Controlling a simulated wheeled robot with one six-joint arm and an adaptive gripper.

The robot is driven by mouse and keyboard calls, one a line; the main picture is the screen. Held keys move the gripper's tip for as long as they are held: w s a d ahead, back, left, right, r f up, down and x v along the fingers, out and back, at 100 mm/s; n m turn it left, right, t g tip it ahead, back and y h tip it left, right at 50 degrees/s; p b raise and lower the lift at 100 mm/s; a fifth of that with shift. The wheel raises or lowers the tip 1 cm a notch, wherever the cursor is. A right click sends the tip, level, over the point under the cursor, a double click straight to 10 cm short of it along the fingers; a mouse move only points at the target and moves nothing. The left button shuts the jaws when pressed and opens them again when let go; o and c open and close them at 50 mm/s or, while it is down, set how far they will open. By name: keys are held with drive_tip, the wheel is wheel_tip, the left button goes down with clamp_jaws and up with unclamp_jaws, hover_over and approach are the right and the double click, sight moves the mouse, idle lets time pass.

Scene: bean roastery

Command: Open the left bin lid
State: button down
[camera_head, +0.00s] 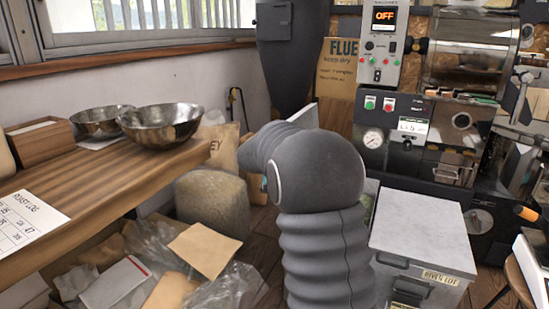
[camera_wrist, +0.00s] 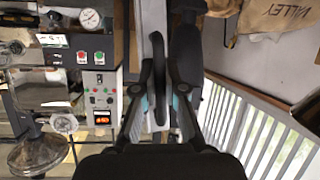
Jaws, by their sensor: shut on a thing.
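My gripper (camera_wrist: 158,92) is shut on a dark curved handle (camera_wrist: 157,75) in the wrist view. Beside the handle is a grey panel (camera_wrist: 151,25), seen nearly edge-on, which looks like the left bin lid standing tilted up. In the head view, a pale flat edge (camera_head: 305,115) shows behind my arm and looks like the same lid. My arm hides my gripper and most of the left bin in that view.
The roaster (camera_head: 420,140) with its "OFF" panel stands behind the bins. A wooden bench (camera_head: 90,195) with two metal bowls (camera_head: 160,125) is at left. A sack (camera_head: 212,200) and loose paper and plastic bags (camera_head: 205,250) crowd the floor left of my arm.

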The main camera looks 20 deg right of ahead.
drive_tip(key=c, duration=1.2)
unclamp_jaws()
drive_tip(key=shift+d, duration=0.15)
drive_tip(key=shift+s+a+r, duration=0.1)
drive_tip(key=shift+s+a, duration=0.05)
drive_tip(key=shift+a, duration=0.15)
drive_tip(key=v, duration=1.1)
drive_tip(key=shift+s+a+r, duration=0.1)
drive_tip(key=shift+s+a, duration=0.05)
drive_tip(key=shift+s, duration=0.05)
